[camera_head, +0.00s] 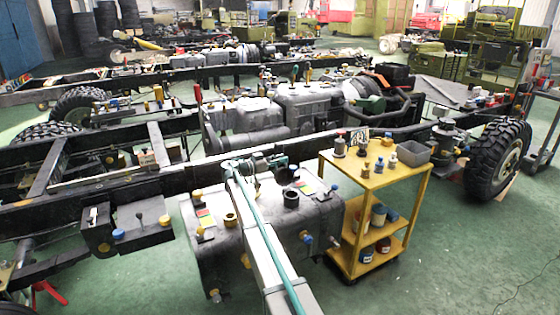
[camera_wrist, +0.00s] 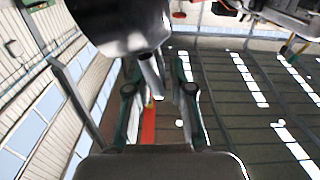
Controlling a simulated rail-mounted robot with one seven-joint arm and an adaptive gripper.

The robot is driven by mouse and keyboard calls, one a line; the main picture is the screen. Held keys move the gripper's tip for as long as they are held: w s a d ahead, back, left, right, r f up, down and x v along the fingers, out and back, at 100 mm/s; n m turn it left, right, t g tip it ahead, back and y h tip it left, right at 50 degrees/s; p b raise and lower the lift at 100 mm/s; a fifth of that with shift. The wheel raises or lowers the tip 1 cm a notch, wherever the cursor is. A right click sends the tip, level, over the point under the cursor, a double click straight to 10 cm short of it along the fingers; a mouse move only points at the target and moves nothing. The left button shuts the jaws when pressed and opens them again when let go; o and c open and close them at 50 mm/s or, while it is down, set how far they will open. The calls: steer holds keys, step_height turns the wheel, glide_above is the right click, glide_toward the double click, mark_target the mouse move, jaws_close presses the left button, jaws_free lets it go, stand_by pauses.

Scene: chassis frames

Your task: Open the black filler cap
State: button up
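In the head view a grey tank (camera_head: 275,235) hangs on the near chassis rail, with several coloured fittings on it. A round black fitting (camera_head: 291,198) stands on its top; it looks like the black filler cap, but a second dark fitting (camera_head: 284,175) sits just behind it. My gripper (camera_head: 272,160) is small and hard to make out beyond these, near the rail, and appears apart from them. In the wrist view my gripper (camera_wrist: 160,90) shows two separated fingers. A grey rounded body with a short bar (camera_wrist: 150,75) shows above and between them; I cannot tell what it is.
A yellow trolley (camera_head: 375,182) with small parts and a grey bin (camera_head: 413,153) stands right of the tank. A black box (camera_head: 142,220) is on the rail at left. Engines (camera_head: 310,105) lie behind. Green floor (camera_head: 440,265) is clear at front right.

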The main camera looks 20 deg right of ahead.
jaws_close()
steer(key=shift+s+f+m+b, duration=0.15)
steer(key=shift+s+m+b, duration=0.25)
steer(key=shift+b, duration=0.7)
steer(key=shift+s+m+b, duration=0.5)
steer(key=shift+b, duration=0.7)
steer(key=shift+s+d+r+m+b, duration=0.1)
steer(key=shift+s+r+m+b, duration=0.4)
steer(key=shift+b, duration=0.3)
steer(key=shift+r, duration=0.1)
